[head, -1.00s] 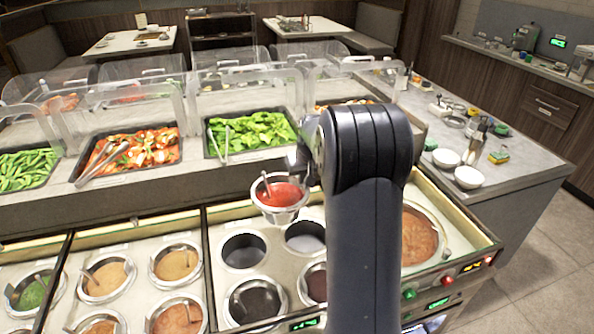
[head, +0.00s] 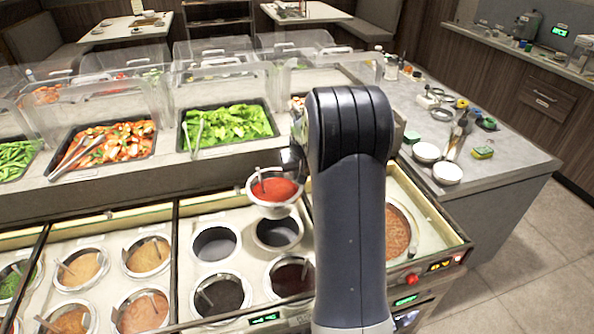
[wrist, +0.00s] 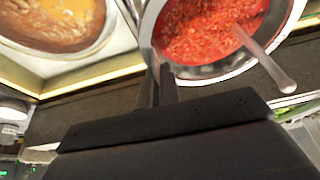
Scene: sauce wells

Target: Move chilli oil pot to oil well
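The chilli oil pot (head: 276,190) is a metal pot of red chilli oil with a spoon in it. It hangs above the counter, roughly upright. In the wrist view, the pot (wrist: 212,38) is at the top, with its rim between the dark fingers of my gripper (wrist: 160,85). My gripper is shut on that rim; in the head view my arm mostly hides the fingers. Two empty wells show in the head view: a left one (head: 215,243) and a right one (head: 278,232). The pot appears just above and behind the right one. No label shows which is the oil well.
Filled pots stand in front, including a dark sauce (head: 222,293) and another dark red one (head: 290,277). A large brown pot (head: 398,232) is to the right, partly behind my arm. Food trays (head: 228,124) and clear guards (head: 225,88) stand behind.

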